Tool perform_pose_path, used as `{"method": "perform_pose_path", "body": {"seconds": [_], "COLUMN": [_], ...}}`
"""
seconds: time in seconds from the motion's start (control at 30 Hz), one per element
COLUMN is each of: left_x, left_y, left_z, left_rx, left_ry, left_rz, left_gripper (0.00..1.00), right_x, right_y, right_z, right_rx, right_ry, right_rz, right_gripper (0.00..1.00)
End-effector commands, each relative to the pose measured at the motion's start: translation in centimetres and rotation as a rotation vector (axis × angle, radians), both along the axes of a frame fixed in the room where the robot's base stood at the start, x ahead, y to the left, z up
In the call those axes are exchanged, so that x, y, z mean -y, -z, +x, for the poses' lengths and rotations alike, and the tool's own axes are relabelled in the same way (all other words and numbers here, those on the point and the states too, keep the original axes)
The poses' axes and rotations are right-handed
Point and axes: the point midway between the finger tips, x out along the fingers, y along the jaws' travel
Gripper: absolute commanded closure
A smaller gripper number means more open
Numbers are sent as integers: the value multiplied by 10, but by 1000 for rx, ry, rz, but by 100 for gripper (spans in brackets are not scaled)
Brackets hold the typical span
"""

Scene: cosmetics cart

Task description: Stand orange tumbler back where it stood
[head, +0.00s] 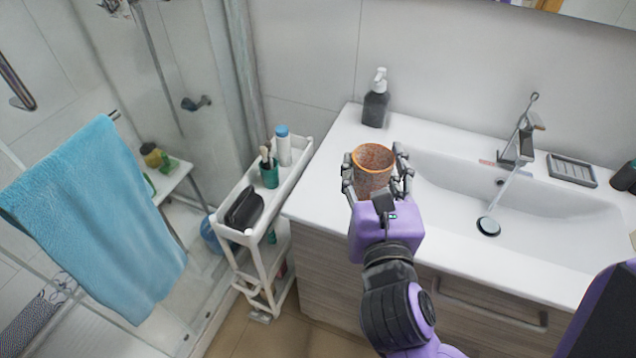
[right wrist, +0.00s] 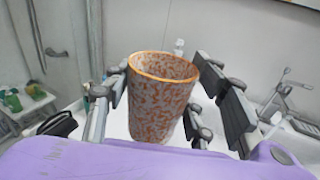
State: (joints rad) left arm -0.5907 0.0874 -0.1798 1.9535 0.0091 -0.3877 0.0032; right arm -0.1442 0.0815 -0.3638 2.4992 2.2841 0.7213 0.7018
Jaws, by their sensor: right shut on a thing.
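The orange tumbler (head: 372,168) is speckled orange and grey with an orange rim, and it looks empty from above. It is upright between the fingers of my right gripper (head: 376,172), which is shut on it. In the head view they are over the left end of the white sink counter (head: 328,179); I cannot tell whether the tumbler's base touches the counter. In the right wrist view the tumbler (right wrist: 160,98) is between the dark fingers, its base hidden by the purple gripper body. My left gripper is not in view.
A dark soap dispenser (head: 375,104) stands behind the tumbler. The basin (head: 540,205) with a tap (head: 520,140) is to the right. A white cart (head: 292,172) on the left carries a teal cup (head: 269,174), a bottle (head: 283,148) and a black case (head: 244,208).

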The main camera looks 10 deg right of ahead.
Motion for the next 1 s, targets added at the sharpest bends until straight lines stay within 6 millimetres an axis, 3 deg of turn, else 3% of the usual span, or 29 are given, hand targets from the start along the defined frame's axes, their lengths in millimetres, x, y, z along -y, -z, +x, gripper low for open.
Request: {"method": "perform_pose_path", "body": {"seconds": [0.1,0.23,0.33,0.5,0.6,0.73,1.0], "left_x": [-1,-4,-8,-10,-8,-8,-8], "left_y": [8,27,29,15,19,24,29], "left_z": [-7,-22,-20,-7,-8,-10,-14], "left_rx": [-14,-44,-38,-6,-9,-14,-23], "left_ry": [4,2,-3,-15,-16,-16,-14], "left_rz": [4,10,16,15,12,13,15], "left_gripper": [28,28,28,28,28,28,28], "right_x": [2,0,-1,-4,-5,-5,-7], "right_y": [3,16,24,36,59,79,99], "right_z": [2,20,45,88,104,120,137], "right_rx": [-3,-7,-5,2,-5,-4,-3], "right_ry": [3,1,2,2,3,3,2], "right_rz": [-1,0,-1,0,1,0,0], "right_gripper": [80,80,80,80,80,80,80]}}
